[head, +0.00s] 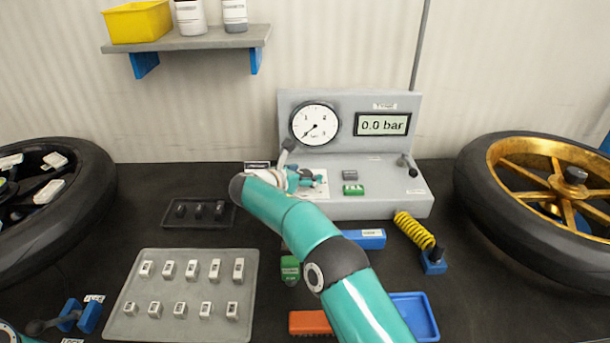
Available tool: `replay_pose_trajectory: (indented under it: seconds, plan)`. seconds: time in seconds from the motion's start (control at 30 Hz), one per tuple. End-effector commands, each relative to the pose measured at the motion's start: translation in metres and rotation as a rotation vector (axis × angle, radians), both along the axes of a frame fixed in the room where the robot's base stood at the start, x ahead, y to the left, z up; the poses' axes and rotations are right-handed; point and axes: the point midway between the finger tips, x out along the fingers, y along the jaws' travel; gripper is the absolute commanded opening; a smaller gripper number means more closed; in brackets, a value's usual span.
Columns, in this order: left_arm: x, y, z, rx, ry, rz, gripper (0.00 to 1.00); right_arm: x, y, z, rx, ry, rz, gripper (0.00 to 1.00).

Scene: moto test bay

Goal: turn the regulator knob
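The grey test unit (375,205) stands at the back of the bench. It has a round dial gauge (314,124) with its needle at the low end, and a display (382,124) reading 0.0 bar. My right arm reaches up from the bottom, and my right gripper (309,178) is at the left part of the unit's front. Its fingers are small and partly covered by my wrist; whether they touch anything is unclear. I cannot make out the regulator knob; it may be hidden there. A grey lever-like part (287,152) shows just above my wrist. My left gripper is out of view.
A small lever (408,164) and a green switch (353,190) are on the unit. Wheels flank the bench, the right one gold-rimmed (509,179). A grey tray (131,327) of small parts lies left of my arm.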

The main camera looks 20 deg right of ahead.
Motion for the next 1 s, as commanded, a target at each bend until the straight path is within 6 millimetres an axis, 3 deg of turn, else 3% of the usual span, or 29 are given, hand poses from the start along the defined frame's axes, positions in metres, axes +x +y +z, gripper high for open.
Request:
replay_pose_trajectory:
  seconds: [0.37,0.8,1.0]
  plan:
    - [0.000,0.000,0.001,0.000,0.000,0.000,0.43,-0.005,0.006,0.002,0.000,0.003,0.000,0.74]
    - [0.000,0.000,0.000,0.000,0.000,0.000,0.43,-0.048,0.067,0.032,0.000,0.002,0.002,0.74]
    - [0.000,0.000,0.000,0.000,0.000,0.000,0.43,-0.061,0.085,0.042,0.001,0.001,0.000,0.74]
